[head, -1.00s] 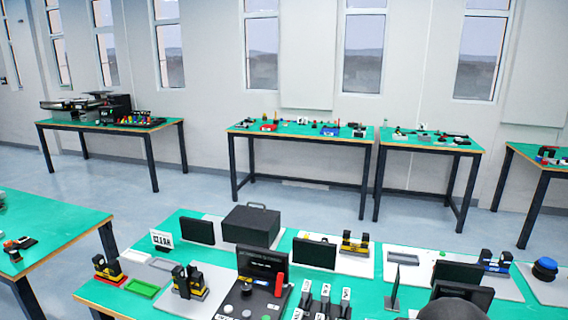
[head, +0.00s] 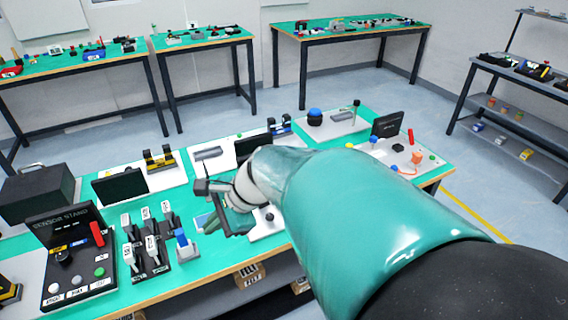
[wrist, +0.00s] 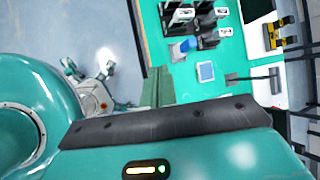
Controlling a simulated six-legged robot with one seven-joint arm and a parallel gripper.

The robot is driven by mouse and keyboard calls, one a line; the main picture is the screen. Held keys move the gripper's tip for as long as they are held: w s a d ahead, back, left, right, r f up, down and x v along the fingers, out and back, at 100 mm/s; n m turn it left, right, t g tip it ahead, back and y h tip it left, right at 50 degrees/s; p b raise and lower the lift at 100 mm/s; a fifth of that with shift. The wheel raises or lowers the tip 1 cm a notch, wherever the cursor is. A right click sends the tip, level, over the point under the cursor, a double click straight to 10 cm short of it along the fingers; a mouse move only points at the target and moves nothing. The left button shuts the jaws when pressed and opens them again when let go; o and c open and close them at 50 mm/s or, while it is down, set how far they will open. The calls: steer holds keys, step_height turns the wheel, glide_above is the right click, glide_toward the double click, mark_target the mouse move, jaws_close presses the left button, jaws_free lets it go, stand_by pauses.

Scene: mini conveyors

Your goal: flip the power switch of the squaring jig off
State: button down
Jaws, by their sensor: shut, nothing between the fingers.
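A group of labelled lever switches (head: 148,247) stands on the green bench at lower left in the head view; the labels are too small to read. They also show at the top of the wrist view (wrist: 200,22). A blue-topped switch (head: 182,238) stands just right of them. I cannot tell which thing is the squaring jig or its switch. My gripper (head: 210,221) is low over the bench, right of the blue-topped switch, and partly hidden by my arm. Its shut fingers (wrist: 158,76) show in the wrist view, with nothing between them.
A sensor stand (head: 60,235) with a dark screen and buttons is at left. A dark screen (head: 120,187) and a yellow-black device (head: 160,160) stand behind the switches. Green bench surface lies clear between the switches and the rear boards.

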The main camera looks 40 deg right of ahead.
steer(key=w+d+f+m+t+h, duration=0.1)
steer(key=w+d+f+m+t, duration=0.15)
steer(key=d+m, duration=0.65)
steer(key=w+d+f+m+t, duration=0.2)
steer(key=d+m+t, duration=0.1)
steer(key=d+m, duration=0.6)
steer(key=s+d+f+m+t+h, duration=0.1)
steer(key=s+d+f+m+h, duration=0.3)
steer(key=d+m, duration=0.6)
steer(key=s+d+f+m+t+h, duration=0.1)
steer(key=s+d+f+m+h, duration=0.3)
steer(key=d+m, duration=0.55)
steer(key=shift+n, duration=0.25)
steer(key=x, duration=1.2)
steer(key=shift+w+d, duration=0.25)
steer(key=shift+w, duration=0.05)
steer(key=shift+w+d+f, duration=0.25)
steer(key=shift+w, duration=0.4)
